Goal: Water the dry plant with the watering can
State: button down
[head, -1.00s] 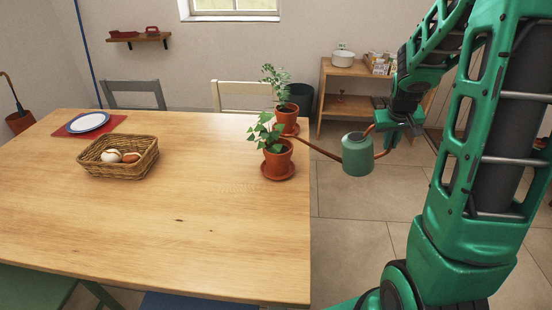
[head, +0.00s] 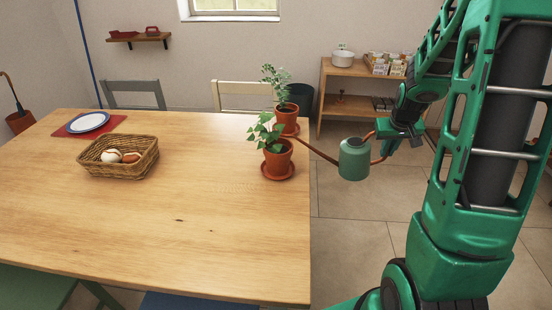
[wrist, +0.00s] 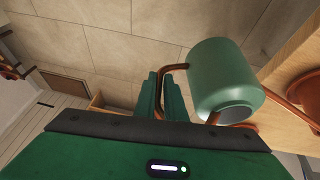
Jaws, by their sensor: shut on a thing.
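The green watering can (head: 354,160) hangs in the air just off the table's right edge, its copper spout pointing left at the pots. My gripper (head: 385,135) is shut on the can's copper handle, right of its body. In the wrist view, the fingers (wrist: 162,95) close on the handle beside the can (wrist: 222,80). A leafy plant (head: 270,135) stands in a nearer terracotta pot (head: 278,160) on a saucer. A second, paler plant (head: 280,82) stands in a pot (head: 286,119) behind it. The spout tip is hidden or unclear near these pots. I cannot tell which is dry.
The wooden table (head: 150,225) holds a wicker basket (head: 107,168) with round items and a plate (head: 88,122) on a red mat, both left of the plants. Chairs stand around the table. A low shelf (head: 350,105) is behind the can. The table's front is clear.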

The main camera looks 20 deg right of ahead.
jog(key=shift+r, duration=0.15)
jog(key=shift+r, duration=2.45)
jog(key=shift+s, duration=0.1)
